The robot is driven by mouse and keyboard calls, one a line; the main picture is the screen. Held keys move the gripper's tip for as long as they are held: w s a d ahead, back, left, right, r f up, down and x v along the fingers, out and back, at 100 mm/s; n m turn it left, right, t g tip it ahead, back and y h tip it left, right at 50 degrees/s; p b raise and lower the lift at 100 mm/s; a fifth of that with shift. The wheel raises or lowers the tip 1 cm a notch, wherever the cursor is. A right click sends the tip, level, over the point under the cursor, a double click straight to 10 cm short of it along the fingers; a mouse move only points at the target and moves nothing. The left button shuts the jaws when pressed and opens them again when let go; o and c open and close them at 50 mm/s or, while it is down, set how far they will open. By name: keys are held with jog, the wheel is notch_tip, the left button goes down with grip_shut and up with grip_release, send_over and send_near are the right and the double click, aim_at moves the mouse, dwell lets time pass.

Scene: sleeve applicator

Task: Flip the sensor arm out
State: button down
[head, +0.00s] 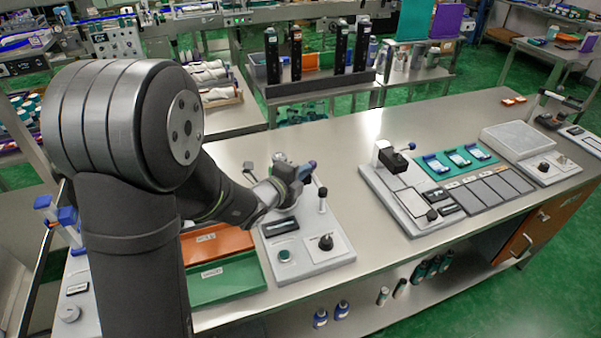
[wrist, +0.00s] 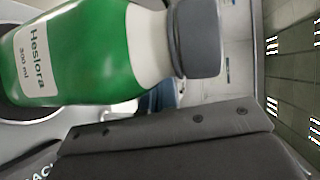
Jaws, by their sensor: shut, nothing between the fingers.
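My gripper (head: 291,176) is low over the grey bench unit (head: 325,252) in the head view, by its back part. It is shut and empty. A small blue-tipped part (head: 306,169) shows right beside the gripper, and I cannot tell whether it is the sensor arm. In the wrist view, a green bottle (wrist: 75,50) with a white shoulder and grey cap lies across the upper left, close to the camera. A blue piece (wrist: 162,96) shows behind it. My gripper's dark body fills the bottom of the wrist view. The sensor arm is not clearly made out.
A thin post (head: 322,198) with a dark top stands right of my gripper. A black knob (head: 326,242) and a green button (head: 285,255) are in front. Orange (head: 217,243) and green (head: 226,281) trays lie left. Bare bench separates this unit from another station (head: 410,205) at right.

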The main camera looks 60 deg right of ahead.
jog(key=shift+d, duration=0.45)
jog(key=v, duration=1.7)
jog(key=shift+a, duration=0.25)
jog(key=shift+s, duration=0.1)
